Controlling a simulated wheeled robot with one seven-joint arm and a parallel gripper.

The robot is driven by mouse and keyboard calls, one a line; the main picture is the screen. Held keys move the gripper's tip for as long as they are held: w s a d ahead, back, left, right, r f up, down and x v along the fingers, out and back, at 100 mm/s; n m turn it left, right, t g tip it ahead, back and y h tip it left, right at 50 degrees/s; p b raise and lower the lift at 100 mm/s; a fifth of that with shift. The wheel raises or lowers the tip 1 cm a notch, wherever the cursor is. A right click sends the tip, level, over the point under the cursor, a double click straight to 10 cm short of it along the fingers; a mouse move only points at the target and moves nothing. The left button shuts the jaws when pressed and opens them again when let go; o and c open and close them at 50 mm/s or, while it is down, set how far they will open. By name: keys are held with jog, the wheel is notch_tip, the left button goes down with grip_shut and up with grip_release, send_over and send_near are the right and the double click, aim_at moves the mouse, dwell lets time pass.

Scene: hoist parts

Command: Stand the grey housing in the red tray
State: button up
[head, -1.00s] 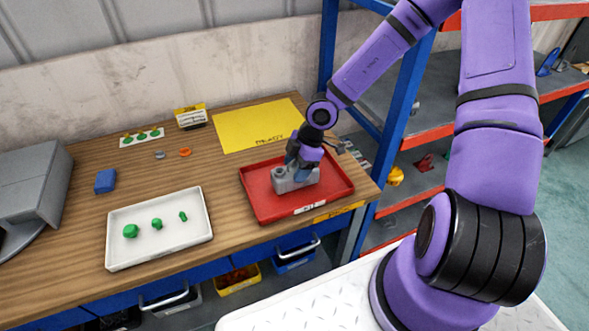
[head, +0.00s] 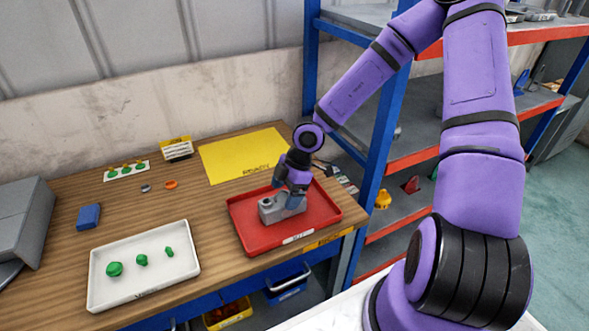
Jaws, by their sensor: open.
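The grey housing (head: 270,211) stands in the red tray (head: 247,236), left of the tray's middle, with a round opening visible on its top. My gripper (head: 292,200) is open at the housing's right part, pointing down. Its fingers hide some of the housing there. I cannot tell whether the fingers touch it.
A white tray (head: 104,296) with green parts stands at the left. A yellow mat (head: 243,154) lies behind the red tray. A blue block (head: 89,216), an orange ring (head: 171,184) and a small card with green parts (head: 126,171) lie at the back left. A blue-framed shelf (head: 382,150) stands close on the right.

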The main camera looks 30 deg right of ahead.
jog(key=v, duration=1)
jog(key=shift+d, duration=0.1)
jog(key=w+r+n+t+h, duration=0.3)
jog(key=w+r+n+t, duration=0.3)
jog(key=n, duration=1.1)
jog(key=s+a+r+n+y, duration=0.1)
jog(key=s+a+r+n, duration=0.2)
jog(key=r+n, duration=0.35)
jog(key=s+a+r+n, duration=0.2)
jog(key=r+n, duration=0.2)
jog(key=n, duration=0.5)
jog(key=s+d+r+n, duration=0.2)
jog(key=s+r+n, duration=0.1)
jog(key=s+n, duration=0.4)
jog(key=s+d+r+n+h, duration=0.1)
jog(key=s+d+r+n, duration=0.1)
jog(key=s+r+n, duration=0.2)
jog(key=s+d+r+n+h, duration=0.1)
jog(key=s+d+r+n, duration=0.2)
jog(key=s+n, duration=0.7)
jog(key=shift+s+r+g, duration=0.4)
jog(key=shift+s+r, duration=0.25)
jog(key=shift+s, duration=0.3)
